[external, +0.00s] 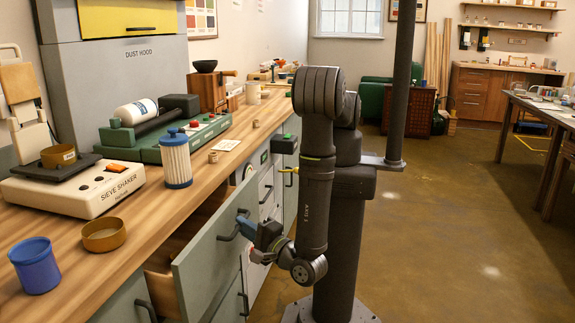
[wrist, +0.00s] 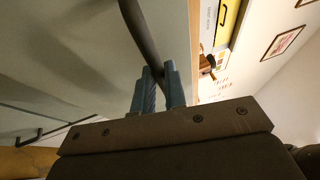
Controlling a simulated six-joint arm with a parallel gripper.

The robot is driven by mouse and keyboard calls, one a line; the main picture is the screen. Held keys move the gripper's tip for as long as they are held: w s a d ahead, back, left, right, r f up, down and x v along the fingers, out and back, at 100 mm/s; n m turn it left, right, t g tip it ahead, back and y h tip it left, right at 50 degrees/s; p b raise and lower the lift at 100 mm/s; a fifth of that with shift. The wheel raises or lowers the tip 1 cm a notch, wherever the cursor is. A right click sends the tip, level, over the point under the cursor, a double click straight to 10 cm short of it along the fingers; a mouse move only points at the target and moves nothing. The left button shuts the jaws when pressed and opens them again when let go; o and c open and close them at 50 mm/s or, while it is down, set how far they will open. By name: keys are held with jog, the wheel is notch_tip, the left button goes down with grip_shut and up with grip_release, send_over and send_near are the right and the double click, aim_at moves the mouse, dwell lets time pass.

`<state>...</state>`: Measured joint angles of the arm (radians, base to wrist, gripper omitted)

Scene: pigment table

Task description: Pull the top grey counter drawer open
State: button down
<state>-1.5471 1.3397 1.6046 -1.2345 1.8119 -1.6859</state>
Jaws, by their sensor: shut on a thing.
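The top grey counter drawer (external: 213,259) stands pulled out from the wooden counter in the external view, with part of its wooden inside showing behind the front. Its dark bar handle (external: 230,233) is on the drawer front. My gripper (external: 244,222) is at this handle, its blue fingers closed around the bar. In the wrist view the two blue fingers of my gripper (wrist: 160,88) are on either side of the dark handle (wrist: 139,30), with the grey drawer front (wrist: 70,50) beyond. The fingers hide part of the handle.
On the counter (external: 130,232) stand a blue cup (external: 35,266), a brass-coloured ring (external: 104,235), a sieve shaker (external: 75,190) and a white-blue canister (external: 176,160). A dark post (external: 402,80) rises to the right of my arm. The brown floor (external: 460,240) at right is open.

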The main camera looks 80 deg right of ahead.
jog(key=s, duration=2.3)
jog(key=shift+s, duration=0.15)
jog(key=c, duration=1.5)
grip_release()
